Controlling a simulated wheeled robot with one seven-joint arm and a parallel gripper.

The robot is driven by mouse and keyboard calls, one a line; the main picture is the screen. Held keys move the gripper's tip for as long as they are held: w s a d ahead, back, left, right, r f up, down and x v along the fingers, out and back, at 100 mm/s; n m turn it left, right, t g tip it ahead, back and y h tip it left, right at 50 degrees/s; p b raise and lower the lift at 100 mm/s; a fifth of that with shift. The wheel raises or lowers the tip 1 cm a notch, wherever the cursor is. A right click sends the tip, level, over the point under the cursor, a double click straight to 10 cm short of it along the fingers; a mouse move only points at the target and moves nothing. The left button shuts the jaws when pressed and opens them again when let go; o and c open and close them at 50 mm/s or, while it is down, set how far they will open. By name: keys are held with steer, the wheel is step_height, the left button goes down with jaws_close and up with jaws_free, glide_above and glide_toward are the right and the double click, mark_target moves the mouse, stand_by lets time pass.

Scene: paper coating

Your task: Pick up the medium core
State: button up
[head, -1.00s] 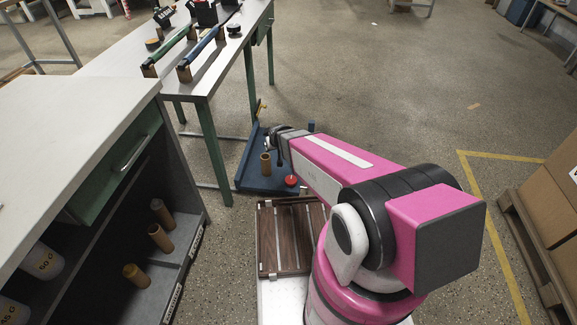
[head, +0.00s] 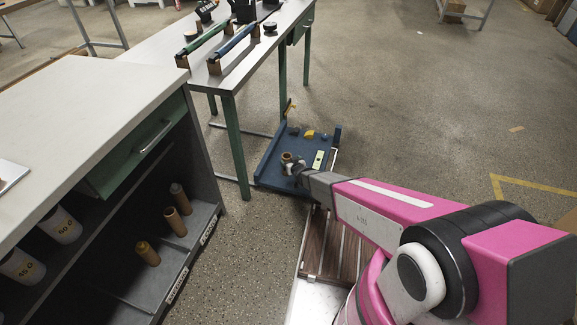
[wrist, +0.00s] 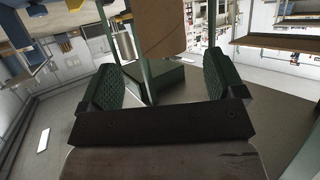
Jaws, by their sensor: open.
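Several brown cardboard cores are in view. Three stand on the lower shelf of the grey cabinet at left: a back core (head: 177,190), a middle core (head: 176,222) and a front core (head: 147,254). Another short brown tube (head: 287,159) stands on the blue tray, close to my gripper (head: 294,168). I cannot tell by size which is the medium core. In the wrist view my gripper (wrist: 160,75) is open, its green ridged pads wide apart with nothing held.
The blue tray (head: 272,172) also holds small yellow pieces. A slatted wooden tray (head: 318,250) lies nearer me. The white-topped cabinet (head: 90,105) and the metal table (head: 235,75) with rollers border the left. Open floor lies at right.

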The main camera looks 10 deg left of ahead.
mark_target(288, 160)
steer(key=x, duration=0.7)
steer(key=shift+s+f, duration=0.2)
steer(key=shift+f, duration=0.1)
steer(key=c, duration=1)
